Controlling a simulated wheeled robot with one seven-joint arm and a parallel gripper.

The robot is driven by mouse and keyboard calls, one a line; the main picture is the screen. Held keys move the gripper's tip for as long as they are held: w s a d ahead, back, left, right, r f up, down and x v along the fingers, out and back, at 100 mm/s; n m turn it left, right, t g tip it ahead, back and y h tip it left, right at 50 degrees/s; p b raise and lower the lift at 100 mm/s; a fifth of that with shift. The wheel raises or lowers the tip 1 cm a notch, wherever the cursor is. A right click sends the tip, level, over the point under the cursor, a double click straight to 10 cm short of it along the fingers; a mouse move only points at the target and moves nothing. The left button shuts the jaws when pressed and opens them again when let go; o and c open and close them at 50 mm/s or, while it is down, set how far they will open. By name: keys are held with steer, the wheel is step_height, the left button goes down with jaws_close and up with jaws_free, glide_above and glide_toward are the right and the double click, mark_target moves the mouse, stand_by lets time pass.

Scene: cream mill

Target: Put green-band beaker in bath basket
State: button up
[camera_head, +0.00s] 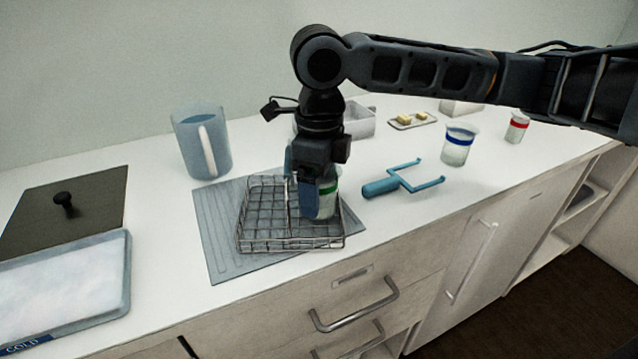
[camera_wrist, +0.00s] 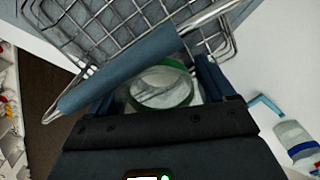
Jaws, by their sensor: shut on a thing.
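The green-band beaker (camera_head: 329,196) is clear glass with a green band and stands upright at the right side of the wire basket (camera_head: 262,236). My gripper (camera_head: 318,196) points down over the basket and is shut on the beaker. In the wrist view the beaker's green rim (camera_wrist: 176,68) shows between my fingers (camera_wrist: 180,88), with the basket's wire mesh (camera_wrist: 105,30) and its blue handle grip (camera_wrist: 118,68) close by. The beaker looks to be inside the basket's right part. Whether its base rests on the basket floor is hidden.
The basket stands on a grey ribbed mat (camera_head: 214,222). A blue forked tool (camera_head: 402,178) lies to the right, with a blue-band beaker (camera_head: 459,146) and a red-band beaker (camera_head: 517,127) beyond. A jug (camera_head: 190,145) stands behind left; a tray marked COLD (camera_head: 126,290) lies front left.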

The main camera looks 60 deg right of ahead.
steer(key=shift+f, duration=0.1)
steer(key=shift+f, duration=0.1)
steer(key=o, duration=1.1)
steer(key=shift+c, duration=0.2)
step_height(320, 180, up, 12)
steer(key=shift+r, duration=0.2)
